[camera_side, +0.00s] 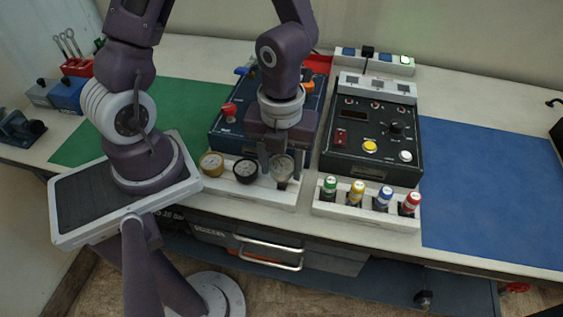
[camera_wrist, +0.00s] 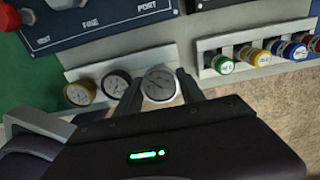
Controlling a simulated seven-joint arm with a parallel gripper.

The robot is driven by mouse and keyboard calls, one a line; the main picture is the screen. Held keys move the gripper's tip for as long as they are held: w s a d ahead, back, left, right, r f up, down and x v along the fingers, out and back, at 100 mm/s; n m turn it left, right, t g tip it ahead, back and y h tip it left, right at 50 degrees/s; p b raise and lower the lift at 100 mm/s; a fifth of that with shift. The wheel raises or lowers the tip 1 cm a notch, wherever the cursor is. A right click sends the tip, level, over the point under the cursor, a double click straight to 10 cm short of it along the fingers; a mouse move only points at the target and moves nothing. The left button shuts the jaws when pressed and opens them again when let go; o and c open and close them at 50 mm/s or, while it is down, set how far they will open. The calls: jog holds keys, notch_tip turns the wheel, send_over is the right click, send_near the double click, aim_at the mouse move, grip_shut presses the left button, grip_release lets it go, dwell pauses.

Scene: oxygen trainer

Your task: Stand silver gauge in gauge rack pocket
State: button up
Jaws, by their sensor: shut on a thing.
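The silver gauge (camera_side: 283,167) has a round pale face and is between the fingers of my gripper (camera_side: 274,168), which is shut on it. In the wrist view the silver gauge (camera_wrist: 159,84) faces up between my two fingertips (camera_wrist: 160,88). It is at the right part of the white gauge rack (camera_side: 250,193), beside the black gauge (camera_side: 245,169). A brass gauge (camera_side: 211,163) stands at the rack's left. Whether the silver gauge's lower end is inside the pocket or above it, I cannot tell, as the fingers and rack hide it.
A white holder (camera_side: 365,213) with several colour-capped cylinders stands to the right. A blue panel (camera_side: 232,125) with a red knob is behind the rack, and a black panel box (camera_side: 372,140) is behind the holder. Blue (camera_side: 490,190) and green (camera_side: 180,110) mats have free room.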

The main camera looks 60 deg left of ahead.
jog(key=shift+f, duration=0.2)
jog(key=shift+f, duration=1.35)
jog(key=o, duration=1.3)
jog(key=shift+o, duration=0.2)
notch_tip(320, 180, up, 7)
jog(key=shift+a+f, duration=0.1)
jog(key=s+a+r+n+t, duration=0.2)
jog(key=r+n, duration=0.6)
jog(key=n, duration=0.5)
jog(key=s+a+r+n+t, duration=0.3)
jog(key=s+r+n, duration=0.2)
jog(key=n, duration=0.9)
notch_tip(320, 180, up, 4)
jog(key=shift+a+f+t, duration=0.2)
jog(key=shift+f+t, duration=0.05)
jog(key=shift+t, duration=0.05)
